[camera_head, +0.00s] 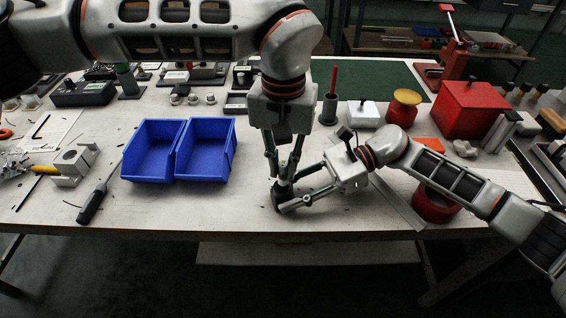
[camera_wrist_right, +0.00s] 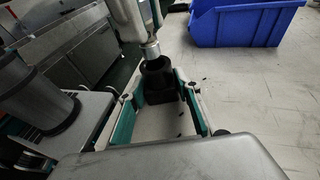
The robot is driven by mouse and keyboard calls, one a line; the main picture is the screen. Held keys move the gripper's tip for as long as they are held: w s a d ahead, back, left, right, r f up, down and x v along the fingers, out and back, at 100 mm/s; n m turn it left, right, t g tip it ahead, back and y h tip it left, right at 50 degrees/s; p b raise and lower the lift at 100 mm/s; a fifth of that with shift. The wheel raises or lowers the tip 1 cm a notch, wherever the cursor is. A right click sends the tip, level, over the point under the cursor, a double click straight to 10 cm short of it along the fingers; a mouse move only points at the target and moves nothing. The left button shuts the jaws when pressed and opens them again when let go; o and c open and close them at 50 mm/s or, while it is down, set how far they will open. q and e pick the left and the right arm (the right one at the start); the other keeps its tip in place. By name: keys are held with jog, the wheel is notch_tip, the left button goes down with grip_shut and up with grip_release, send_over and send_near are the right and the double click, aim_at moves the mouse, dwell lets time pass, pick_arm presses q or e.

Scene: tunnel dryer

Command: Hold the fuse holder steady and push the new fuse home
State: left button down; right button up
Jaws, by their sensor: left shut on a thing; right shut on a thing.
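The black fuse holder (camera_wrist_right: 158,79) stands on the white table in the right wrist view, a round socket on a squarish base. My right gripper (camera_wrist_right: 160,98) has its fingers on either side of it, shut on it low down. In the head view the right gripper (camera_head: 285,203) comes in from the right. The fuse (camera_wrist_right: 150,50), with a silver metal end, stands upright over the socket's mouth; how deep it sits I cannot tell. My left gripper (camera_head: 283,180) points straight down from above, shut on the fuse. In the head view the fingers mostly hide fuse and holder.
Two blue bins (camera_head: 152,150) stand left of the grippers. A screwdriver (camera_head: 92,203) lies further left. The table's front edge is close.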

aim_at(283, 176)
pick_arm(q)
jog(key=shift+f, duration=1.7)
dwell(0.6)
jog(key=c, duration=1.9)
grip_release()
notch_tip(283, 176, up, 12)
jog(key=shift+r, duration=0.1)
pick_arm(e)
jog(key=o, duration=1.1)
